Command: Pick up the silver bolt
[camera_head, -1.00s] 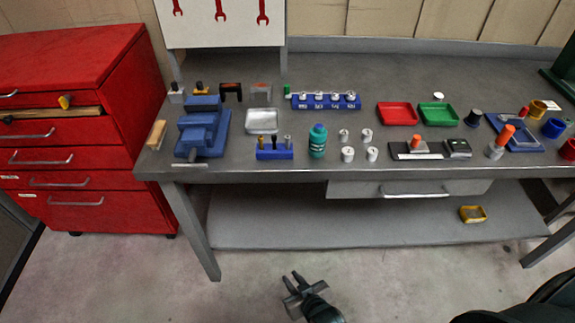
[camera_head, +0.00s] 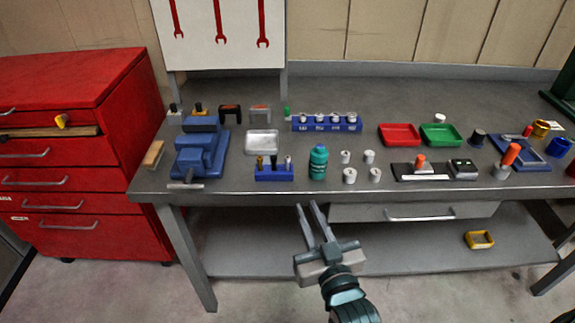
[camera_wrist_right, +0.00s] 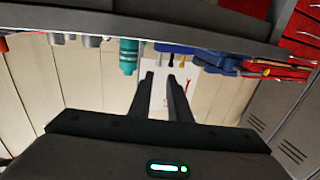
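The silver bolt (camera_head: 288,163) stands upright in the right end of a small blue holder (camera_head: 275,175) near the front edge of the workbench. A dark bolt (camera_head: 273,161) and a gold bolt (camera_head: 259,163) stand in the same holder. My right gripper (camera_head: 307,206) is open and empty, in front of the bench edge, below and slightly right of the holder. In the right wrist view its two fingers (camera_wrist_right: 160,76) are apart with nothing between them. The blue holder (camera_wrist_right: 175,48) appears upside down there, beyond the fingertips. My left gripper is not in view.
A teal bottle (camera_head: 318,162) stands just right of the holder, with several small white cylinders farther right. A blue vise (camera_head: 200,155) is to the left and a metal tray (camera_head: 262,142) behind. The drawer handle (camera_head: 420,217) projects below the bench edge.

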